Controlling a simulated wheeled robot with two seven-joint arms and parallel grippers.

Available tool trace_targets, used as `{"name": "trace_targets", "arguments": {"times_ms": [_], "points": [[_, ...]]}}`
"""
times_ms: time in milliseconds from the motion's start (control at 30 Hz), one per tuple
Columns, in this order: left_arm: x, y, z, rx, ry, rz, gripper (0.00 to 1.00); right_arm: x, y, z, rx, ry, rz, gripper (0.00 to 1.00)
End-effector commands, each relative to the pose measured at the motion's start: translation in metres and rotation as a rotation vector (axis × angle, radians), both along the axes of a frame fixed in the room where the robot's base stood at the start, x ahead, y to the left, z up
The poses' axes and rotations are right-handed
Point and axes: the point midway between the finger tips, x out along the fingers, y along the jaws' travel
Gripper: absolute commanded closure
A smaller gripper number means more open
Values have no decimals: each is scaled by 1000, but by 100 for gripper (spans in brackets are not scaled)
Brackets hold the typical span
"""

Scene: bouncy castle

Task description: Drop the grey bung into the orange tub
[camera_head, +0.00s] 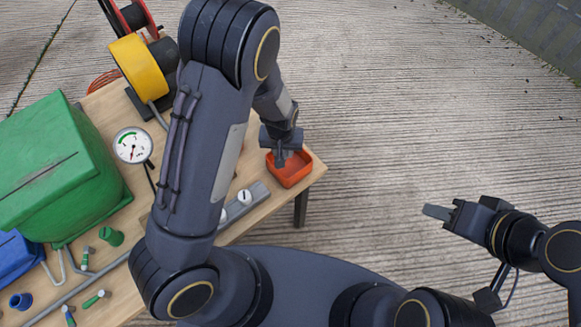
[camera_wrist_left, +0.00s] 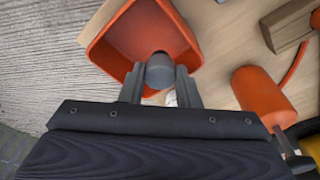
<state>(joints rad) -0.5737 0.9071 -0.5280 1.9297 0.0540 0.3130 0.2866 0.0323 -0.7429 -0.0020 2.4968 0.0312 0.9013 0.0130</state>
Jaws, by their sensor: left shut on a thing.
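The orange tub (camera_head: 289,170) stands at the right corner of the wooden table. It also shows in the left wrist view (camera_wrist_left: 117,42), open side up. In the left wrist view my left gripper (camera_wrist_left: 160,82) is shut on the grey bung (camera_wrist_left: 160,70), a short cylinder between the fingertips. The bung appears over the tub's edge nearest the gripper; its height above the tub is unclear. My right gripper (camera_head: 437,211) is away from the table over bare floor, its fingers seen edge-on.
A grey rail with white-topped pegs (camera_head: 244,197) lies left of the tub. A gauge (camera_head: 132,145), a green box (camera_head: 60,165) and a yellow reel (camera_head: 139,67) stand further left. An orange cylinder (camera_wrist_left: 262,92) and wooden block (camera_wrist_left: 287,25) are near the tub.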

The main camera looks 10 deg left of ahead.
Motion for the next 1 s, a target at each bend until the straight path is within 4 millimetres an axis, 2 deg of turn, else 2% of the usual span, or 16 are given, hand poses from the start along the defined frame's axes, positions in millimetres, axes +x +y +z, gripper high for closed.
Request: {"name": "trace_targets", "arguments": {"times_ms": [67, 300, 333, 500, 533, 833, 1000], "points": [[0, 0, -6, 0, 0, 0, 94, 0, 0, -5, 0, 0, 0, 63], [0, 0, -5, 0, 0, 0, 94, 0, 0, -4, 0, 0, 0, 63], [0, 0, -5, 0, 0, 0, 70, 0, 0, -4, 0, 0, 0, 63], [0, 0, -5, 0, 0, 0, 47, 0, 0, -4, 0, 0, 0, 63], [0, 0, -5, 0, 0, 0, 45, 0, 0, -4, 0, 0, 0, 63], [0, 0, -2, -1, -1, 0, 45, 0, 0, -3, 0, 0, 0, 63], [-3, -1, 21, -1, -3, -1, 45, 0, 0, -1, 0, 0, 0, 63]]}}
